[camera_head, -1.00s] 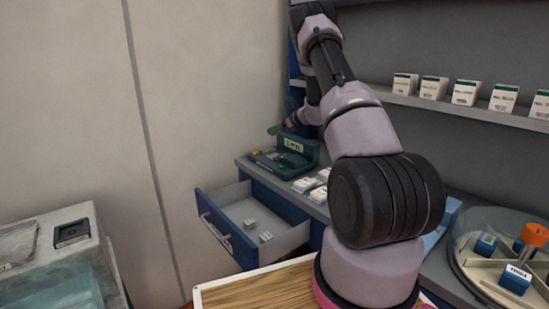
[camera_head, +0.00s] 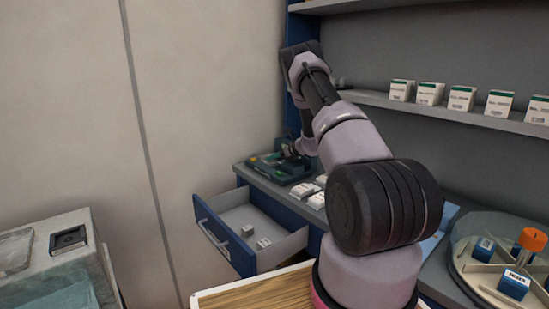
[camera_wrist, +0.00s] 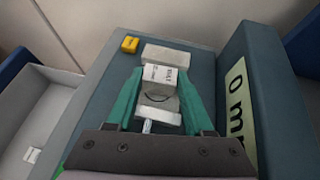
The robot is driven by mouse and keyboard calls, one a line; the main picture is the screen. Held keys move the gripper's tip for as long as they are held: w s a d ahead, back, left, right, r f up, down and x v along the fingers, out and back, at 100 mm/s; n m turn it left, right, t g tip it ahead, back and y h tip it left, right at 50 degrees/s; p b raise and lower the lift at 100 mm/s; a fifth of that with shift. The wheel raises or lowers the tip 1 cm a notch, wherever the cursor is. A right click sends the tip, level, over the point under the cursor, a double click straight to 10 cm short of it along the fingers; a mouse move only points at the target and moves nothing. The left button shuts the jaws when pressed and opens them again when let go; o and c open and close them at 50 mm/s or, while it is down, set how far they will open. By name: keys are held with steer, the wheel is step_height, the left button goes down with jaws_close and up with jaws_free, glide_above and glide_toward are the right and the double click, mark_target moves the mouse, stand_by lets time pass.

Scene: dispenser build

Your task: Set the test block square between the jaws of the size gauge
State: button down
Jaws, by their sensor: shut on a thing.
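The test block (camera_wrist: 163,76) is a small white block with printed text, held between the green fingers of my gripper (camera_wrist: 162,84) in the wrist view. The size gauge (camera_wrist: 205,62) is a dark blue-grey body with a pale "0 mm" label on its raised right side. One light grey jaw (camera_wrist: 168,54) lies just beyond the block and another (camera_wrist: 158,101) just on the near side. The block sits between them; whether it touches either jaw or its seat is unclear. In the head view the gauge (camera_head: 269,171) is partly hidden by my arm.
A yellow piece (camera_wrist: 130,44) lies at the gauge's far left corner. An open drawer (camera_head: 205,219) with small blocks juts out below the counter. White boxes (camera_head: 303,190) lie on the counter beside the gauge. A round dispenser (camera_head: 474,290) stands at the right.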

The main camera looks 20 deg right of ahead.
steer(key=shift+c, duration=1.4)
jaws_free()
steer(key=shift+f, duration=0.15)
